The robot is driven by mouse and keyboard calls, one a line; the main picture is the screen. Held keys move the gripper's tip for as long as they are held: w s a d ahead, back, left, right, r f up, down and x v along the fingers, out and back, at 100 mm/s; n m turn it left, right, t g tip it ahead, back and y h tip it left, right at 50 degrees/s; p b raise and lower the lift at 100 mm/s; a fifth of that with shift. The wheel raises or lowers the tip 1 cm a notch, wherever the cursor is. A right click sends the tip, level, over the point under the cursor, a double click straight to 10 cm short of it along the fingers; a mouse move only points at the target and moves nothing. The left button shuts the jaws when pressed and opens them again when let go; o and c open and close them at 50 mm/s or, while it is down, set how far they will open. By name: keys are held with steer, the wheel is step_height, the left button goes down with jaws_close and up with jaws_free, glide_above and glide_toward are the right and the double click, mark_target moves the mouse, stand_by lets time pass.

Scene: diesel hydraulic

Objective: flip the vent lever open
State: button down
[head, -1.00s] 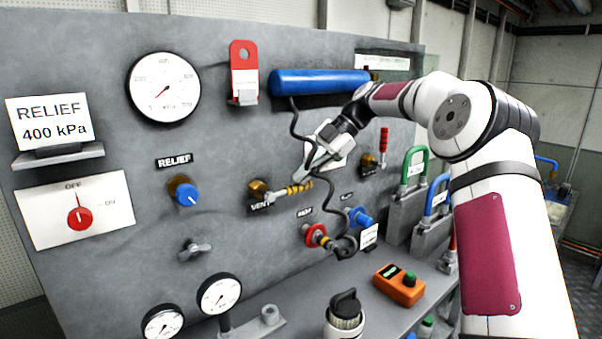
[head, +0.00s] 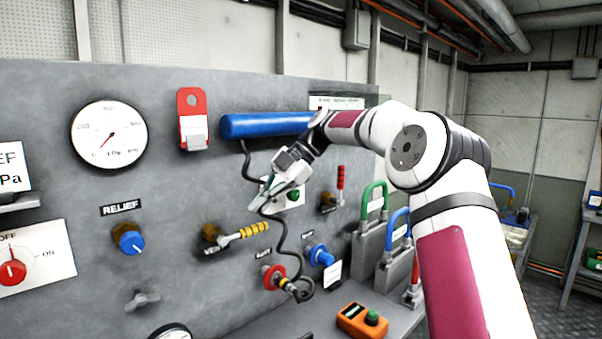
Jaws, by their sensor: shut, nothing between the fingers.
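The vent lever (head: 245,234) has a yellow ribbed grip and a metal shank on a brass valve body (head: 210,232). It points right along the grey panel, tilted slightly up. My gripper (head: 257,205) is in front of the panel, just above the grip end in the head view. It is shut with nothing in it. A small gap shows between the fingertips and the grip; the depth between them is hard to judge.
A dark coiled cable (head: 282,240) hangs right beside the lever, passing behind my gripper. A blue cylinder (head: 265,125) is above. A red-handled valve (head: 340,180) is to the right. Red (head: 270,277) and blue (head: 320,254) fittings sit below. A blue relief knob (head: 129,239) is left.

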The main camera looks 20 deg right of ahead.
steer(key=b+v, duration=0.3)
steer(key=v, duration=0.7)
steer(key=shift+d+f, duration=0.25)
